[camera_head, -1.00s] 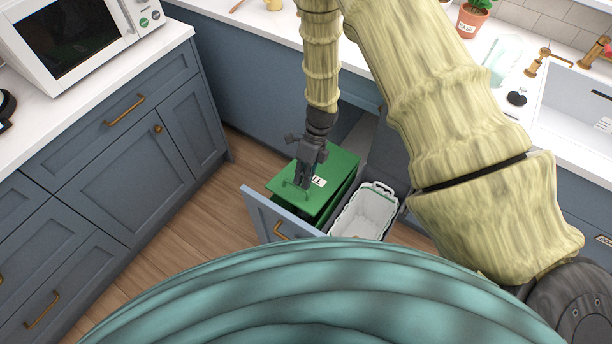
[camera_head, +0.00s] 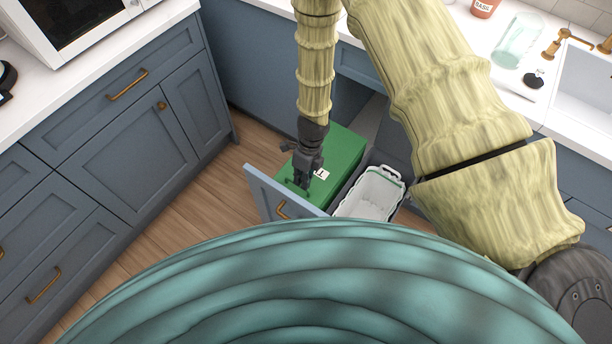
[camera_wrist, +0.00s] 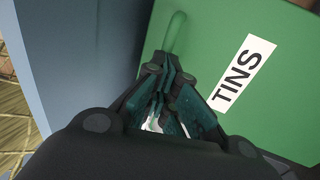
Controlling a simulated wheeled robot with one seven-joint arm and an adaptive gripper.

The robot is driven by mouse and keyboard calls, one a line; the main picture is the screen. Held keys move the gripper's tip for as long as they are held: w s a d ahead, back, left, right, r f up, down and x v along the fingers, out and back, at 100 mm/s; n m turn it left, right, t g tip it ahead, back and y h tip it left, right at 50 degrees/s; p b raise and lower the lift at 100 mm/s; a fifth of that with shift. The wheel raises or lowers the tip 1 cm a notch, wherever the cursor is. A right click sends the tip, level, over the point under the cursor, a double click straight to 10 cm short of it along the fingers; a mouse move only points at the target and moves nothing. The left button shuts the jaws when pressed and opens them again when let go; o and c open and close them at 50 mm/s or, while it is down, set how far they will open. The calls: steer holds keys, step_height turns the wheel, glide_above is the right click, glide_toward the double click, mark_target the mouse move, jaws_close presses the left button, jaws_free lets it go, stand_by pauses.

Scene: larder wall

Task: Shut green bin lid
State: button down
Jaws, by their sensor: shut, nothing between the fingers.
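The green bin lid (camera_head: 341,150) lies over the green bin in the pulled-out drawer. It carries a white label, which reads TINS in the wrist view (camera_wrist: 243,75). In the head view the lid looks flat over the bin; whether a gap is left beneath it I cannot tell. A green handle loop (camera_wrist: 175,33) stands at the lid's edge near the drawer front. My gripper (camera_head: 303,184) is shut and empty, pointing down at the lid beside the label and handle. In the wrist view its fingertips (camera_wrist: 170,68) are close to the handle; contact is unclear.
The blue drawer front (camera_head: 262,192) stands just left of the bin. A white-lined bin (camera_head: 372,192) stands open to the right. Cabinets (camera_head: 130,150) flank the left, with wooden floor (camera_head: 205,197) between. The counter with sink (camera_head: 590,90) is at the right.

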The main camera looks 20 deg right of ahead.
steer(key=shift+f, duration=0.25)
steer(key=shift+r, duration=0.1)
steer(key=p+v, duration=0.2)
steer(key=v, duration=1.2)
steer(key=shift+s+a+r, duration=0.25)
steer(key=shift+s+a, duration=0.05)
steer(key=shift+a, duration=0.05)
